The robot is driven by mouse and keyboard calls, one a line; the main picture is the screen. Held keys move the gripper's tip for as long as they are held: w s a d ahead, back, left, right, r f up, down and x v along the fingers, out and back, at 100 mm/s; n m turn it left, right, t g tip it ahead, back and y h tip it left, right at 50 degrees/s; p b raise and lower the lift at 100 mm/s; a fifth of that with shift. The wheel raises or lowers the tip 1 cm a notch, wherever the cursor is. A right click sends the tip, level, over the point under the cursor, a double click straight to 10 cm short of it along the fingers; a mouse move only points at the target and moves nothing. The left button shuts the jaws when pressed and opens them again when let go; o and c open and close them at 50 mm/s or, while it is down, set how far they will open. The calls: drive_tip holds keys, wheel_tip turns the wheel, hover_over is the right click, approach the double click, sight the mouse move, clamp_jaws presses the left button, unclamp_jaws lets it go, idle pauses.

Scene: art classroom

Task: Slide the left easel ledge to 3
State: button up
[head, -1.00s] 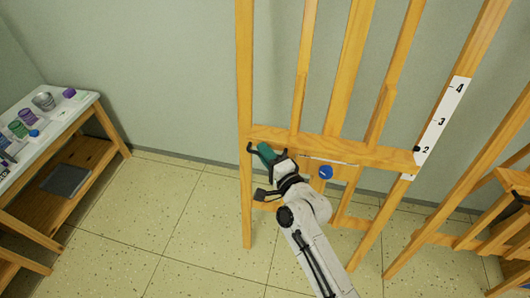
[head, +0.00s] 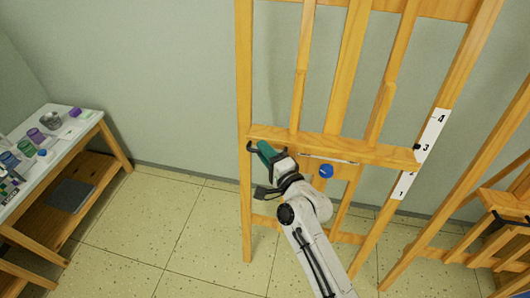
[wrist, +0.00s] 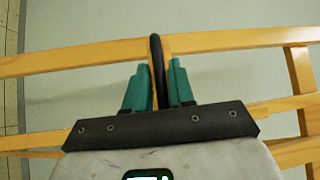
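The left easel (head: 244,80) stands in front of me in the head view. Its wooden ledge (head: 350,151) runs across it, with a blue knob (head: 326,171) below its middle. A black pointer (head: 416,147) at the ledge's right end is level with the 3 on the white scale strip (head: 432,132). My gripper (head: 265,152) is at the ledge's left end. In the wrist view its teal fingers (wrist: 160,85) stand on both sides of a black handle (wrist: 157,65), closed on it.
A second easel (head: 470,190) stands close on the right. A white-topped table (head: 75,127) with paint jars and a metal cup (head: 50,120) is at the left. The tiled floor (head: 170,220) between is clear, with a plain wall behind.

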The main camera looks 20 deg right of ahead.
drive_tip(key=shift+o, duration=1)
drive_tip(key=shift+f, duration=0.1)
drive_tip(key=shift+s, duration=0.2)
drive_tip(key=s+d+b, duration=0.1)
drive_tip(key=s, duration=0.9)
drive_tip(key=shift+s+d, duration=0.2)
drive_tip(key=shift+d, duration=0.15)
